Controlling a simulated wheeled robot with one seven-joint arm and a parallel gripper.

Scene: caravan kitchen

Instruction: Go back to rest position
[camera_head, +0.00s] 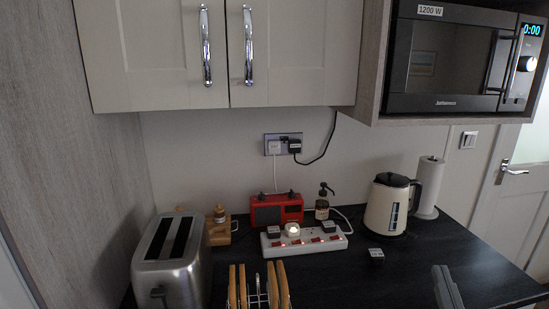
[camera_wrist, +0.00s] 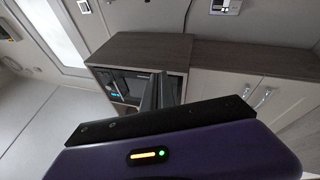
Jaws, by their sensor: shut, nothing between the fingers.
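My gripper (camera_wrist: 171,88) shows in the wrist view, with its two dark fingers together and nothing between them. In the head view a grey part of my gripper (camera_head: 447,287) rises at the bottom edge, right of centre, over the dark counter. It is apart from the kettle and the loose plug. The rest of my arm is out of the picture there.
On the dark counter (camera_head: 410,265) stand a toaster (camera_head: 172,262), toast rack (camera_head: 257,290), red radio (camera_head: 277,209), power strip (camera_head: 304,241), loose plug (camera_head: 376,254), kettle (camera_head: 386,207) and paper roll (camera_head: 428,188). Cupboards (camera_head: 165,55) and a microwave (camera_head: 440,65) hang above. The counter's right part is clear.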

